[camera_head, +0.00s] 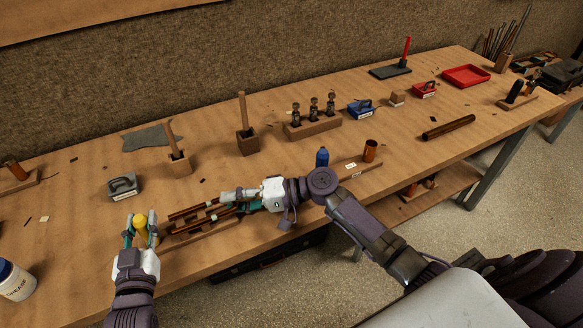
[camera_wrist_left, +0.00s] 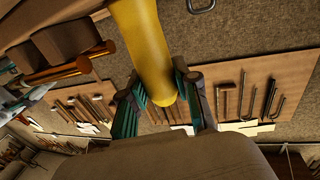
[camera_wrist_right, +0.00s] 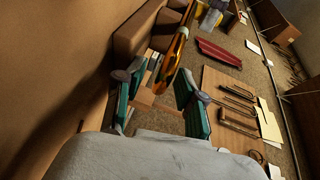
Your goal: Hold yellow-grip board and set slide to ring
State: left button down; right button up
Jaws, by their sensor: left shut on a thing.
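The yellow grip (camera_head: 141,223) stands at the left end of the wooden board (camera_head: 205,235). My left gripper (camera_head: 140,240) is shut on this grip; in the left wrist view the yellow grip (camera_wrist_left: 145,50) lies between its fingers. The slide's brass and dark tubes (camera_head: 185,213) lie along the board. My right gripper (camera_head: 232,201) is over the board's right part, its fingers parted. In the right wrist view a brass tube (camera_wrist_right: 172,58) runs up between and beyond the fingers, and I see no firm grip on it. The ring cannot be made out clearly.
A grey-handled block (camera_head: 124,186) and wooden stands with upright rods (camera_head: 179,163) are behind the board. A grease tub (camera_head: 15,282) is at the left edge.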

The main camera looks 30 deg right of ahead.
jog(key=shift+d, duration=0.1)
jog(key=shift+d, duration=0.3)
jog(key=v, duration=1.3)
jog(key=shift+w+d, duration=0.25)
jog(key=shift+d, duration=0.3)
jog(key=s+d+r+n+t, duration=0.2)
jog(key=r, duration=0.5)
jog(key=s+d+r+n+t, duration=0.1)
jog(key=s+d+r+n, duration=0.15)
jog(key=r, duration=0.35)
jog(key=w+d+f+t+h, duration=0.1)
jog(key=w+d+f+h, duration=0.2)
jog(key=d+f+h, duration=0.3)
jog(key=d+f+n, duration=0.1)
jog(key=d+f, duration=0.1)
jog(key=d, duration=0.2)
jog(key=shift+d+f, duration=0.25)
jog(key=shift+d, duration=0.15)
